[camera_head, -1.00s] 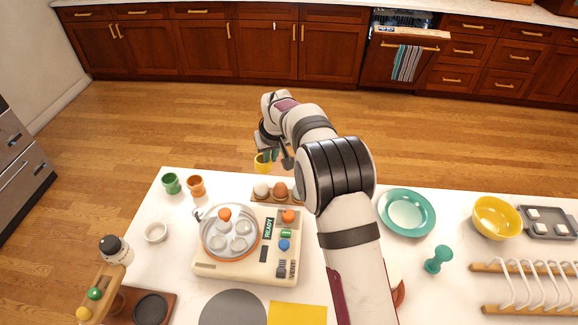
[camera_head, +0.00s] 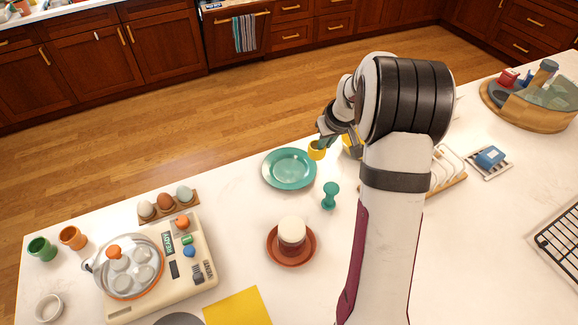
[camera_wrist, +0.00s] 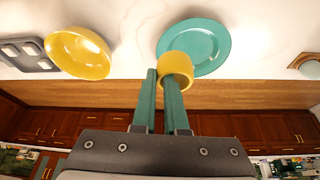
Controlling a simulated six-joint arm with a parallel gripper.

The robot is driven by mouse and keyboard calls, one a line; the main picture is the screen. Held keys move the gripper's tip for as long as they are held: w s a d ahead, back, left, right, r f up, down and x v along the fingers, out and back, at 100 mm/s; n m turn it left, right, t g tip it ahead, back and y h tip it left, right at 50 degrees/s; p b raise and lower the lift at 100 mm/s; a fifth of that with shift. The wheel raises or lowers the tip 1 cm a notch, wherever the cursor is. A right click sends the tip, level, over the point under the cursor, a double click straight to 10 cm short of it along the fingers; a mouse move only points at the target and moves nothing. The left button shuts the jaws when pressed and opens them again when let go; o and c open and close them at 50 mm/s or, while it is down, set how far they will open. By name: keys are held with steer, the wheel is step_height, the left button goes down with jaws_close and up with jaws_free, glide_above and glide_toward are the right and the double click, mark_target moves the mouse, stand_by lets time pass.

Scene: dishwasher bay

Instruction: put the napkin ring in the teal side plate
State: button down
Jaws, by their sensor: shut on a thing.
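My gripper (camera_head: 323,143) is shut on the yellow napkin ring (camera_head: 316,151). In the wrist view the ring (camera_wrist: 177,66) is at the fingertips, by the right-hand finger; how the fingers sit in it is partly hidden. The teal side plate (camera_head: 289,169) lies on the white counter, round, with a raised rim and nothing on it. In the head view the ring overlaps the plate's upper right rim. In the wrist view the ring overlaps the near rim of the plate (camera_wrist: 205,45). The ring's height above the plate is hard to tell.
A yellow bowl (camera_wrist: 78,53) is beside the plate, mostly behind my arm in the head view. A teal spindle-shaped piece (camera_head: 330,196) stands close to the plate. A red-brown saucer (camera_head: 291,254) holds a white-topped object. An egg cooker (camera_head: 160,270) stands left.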

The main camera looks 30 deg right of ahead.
steer(key=s+d, duration=0.2)
glide_toward(294, 166)
steer(key=shift+w+f+m, duration=0.2)
steer(key=shift+w+m, duration=0.1)
steer(key=shift+w, duration=0.5)
steer(key=shift+f, duration=1.95)
steer(key=shift+f, duration=0.1)
steer(key=c, duration=1)
jaws_free()
steer(key=shift+o, duration=0.2)
